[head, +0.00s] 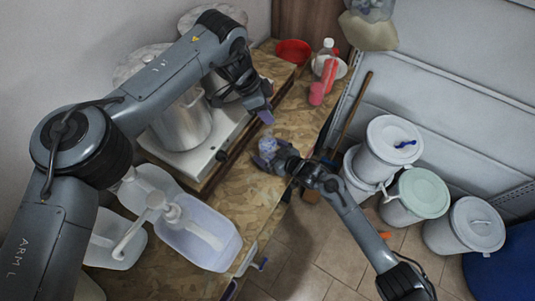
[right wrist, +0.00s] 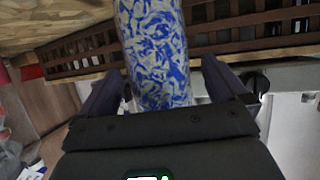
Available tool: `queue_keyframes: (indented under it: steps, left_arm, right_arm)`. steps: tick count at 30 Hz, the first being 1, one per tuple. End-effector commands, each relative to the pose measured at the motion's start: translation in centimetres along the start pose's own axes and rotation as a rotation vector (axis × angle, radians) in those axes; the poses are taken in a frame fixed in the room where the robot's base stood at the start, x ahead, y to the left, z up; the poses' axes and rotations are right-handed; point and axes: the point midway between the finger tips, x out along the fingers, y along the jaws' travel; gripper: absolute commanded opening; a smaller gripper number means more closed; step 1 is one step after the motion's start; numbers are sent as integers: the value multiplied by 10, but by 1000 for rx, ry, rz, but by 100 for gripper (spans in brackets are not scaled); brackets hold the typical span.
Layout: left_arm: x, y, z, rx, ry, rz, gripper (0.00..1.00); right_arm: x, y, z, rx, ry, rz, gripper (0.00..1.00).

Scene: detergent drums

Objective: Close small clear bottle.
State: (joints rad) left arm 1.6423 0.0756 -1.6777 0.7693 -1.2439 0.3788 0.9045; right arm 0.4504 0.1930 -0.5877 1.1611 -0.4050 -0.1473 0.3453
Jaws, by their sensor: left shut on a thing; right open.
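A small bottle with a blue and white pattern (head: 268,145) stands near the front edge of the wooden worktop. In the right wrist view the bottle (right wrist: 155,50) rises between the fingers of my right gripper (right wrist: 160,88). That gripper (head: 266,160) is open around the bottle's lower part, with room beside each finger. The bottle's top is out of the right wrist view. My left gripper (head: 264,110) is above and beyond the bottle, apart from it, with purple fingertips pointing down. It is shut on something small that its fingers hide. I cannot make out a cap.
A steel pot (head: 183,122) stands on a white stove (head: 200,160) at left. A red bowl (head: 293,52) and pink bottles (head: 329,72) are at the back. Lidded drums (head: 392,142) stand on the floor at right.

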Motion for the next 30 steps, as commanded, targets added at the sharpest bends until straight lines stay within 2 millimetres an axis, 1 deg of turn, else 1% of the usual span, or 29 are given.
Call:
queue_keyframes:
  steps: [3, 6, 18, 23, 30]
  left_arm:
    - [0, 0, 0, 0, 0, 0, 7]
    - [0, 0, 0, 0, 0, 0, 7]
    - [0, 0, 0, 0, 0, 0, 7]
    - [0, 0, 0, 0, 0, 0, 7]
    - [0, 0, 0, 0, 0, 0, 7]
  right_arm:
    - [9, 0, -1, 0, 0, 1, 99]
    - [13, 0, 0, -1, 0, 2, 99]
    - [15, 0, 0, -1, 0, 1, 99]
    - [15, 0, 0, -1, 0, 1, 74]
    - [15, 0, 0, -1, 0, 1, 38]
